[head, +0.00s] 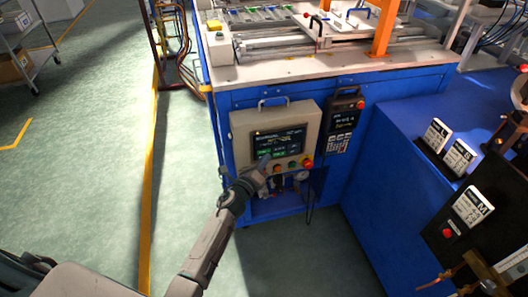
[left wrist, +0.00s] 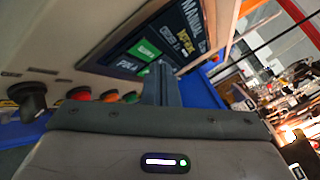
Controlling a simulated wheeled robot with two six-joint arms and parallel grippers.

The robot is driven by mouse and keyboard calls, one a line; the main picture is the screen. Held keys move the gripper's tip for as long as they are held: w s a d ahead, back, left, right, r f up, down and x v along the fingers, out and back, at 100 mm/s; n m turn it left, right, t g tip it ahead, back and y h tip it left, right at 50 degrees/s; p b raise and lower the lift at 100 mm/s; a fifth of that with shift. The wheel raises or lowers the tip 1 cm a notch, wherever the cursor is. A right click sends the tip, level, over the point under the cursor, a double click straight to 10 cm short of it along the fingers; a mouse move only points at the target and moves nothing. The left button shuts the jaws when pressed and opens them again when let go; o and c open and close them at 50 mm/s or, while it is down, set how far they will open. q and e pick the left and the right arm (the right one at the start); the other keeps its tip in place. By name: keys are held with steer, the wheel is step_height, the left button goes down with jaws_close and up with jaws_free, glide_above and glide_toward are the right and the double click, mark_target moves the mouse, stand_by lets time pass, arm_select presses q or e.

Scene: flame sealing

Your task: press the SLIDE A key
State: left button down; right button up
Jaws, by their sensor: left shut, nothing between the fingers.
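The control panel's dark screen (head: 279,140) has white text and two green keys (head: 279,154) along its bottom. In the left wrist view the screen (left wrist: 165,30) is steeply tilted, with a MANUAL heading and a green key (left wrist: 148,49). The lettering is too small or cut off to tell which key is SLIDE A. My left gripper (head: 265,161) is shut and empty at the screen's lower left edge. In the left wrist view its closed fingers (left wrist: 161,85) reach over the screen's lower part and hide some of it. I cannot tell whether they touch it. My right gripper is not in view.
Below the screen are several coloured buttons, including a red one (head: 308,164). A dark keypad unit (head: 341,125) hangs to the right on the blue machine (head: 240,97). A blue bench with white labelled signs (head: 436,135) stands at right.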

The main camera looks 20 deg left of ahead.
arm_select(q)
steer(key=shift+w, duration=0.1)
steer(key=shift+w+a, duration=0.2)
steer(key=shift+w, duration=0.1)
steer(key=shift+w+a, duration=0.1)
stand_by(0.4)
steer(key=shift+w+a, duration=0.1)
steer(key=shift+w, duration=0.05)
stand_by(0.4)
steer(key=s+d, duration=0.3)
steer(key=s, duration=0.2)
steer(key=shift+s+d+p, duration=0.25)
steer(key=shift+d+p, duration=0.1)
stand_by(0.6)
stand_by(0.7)
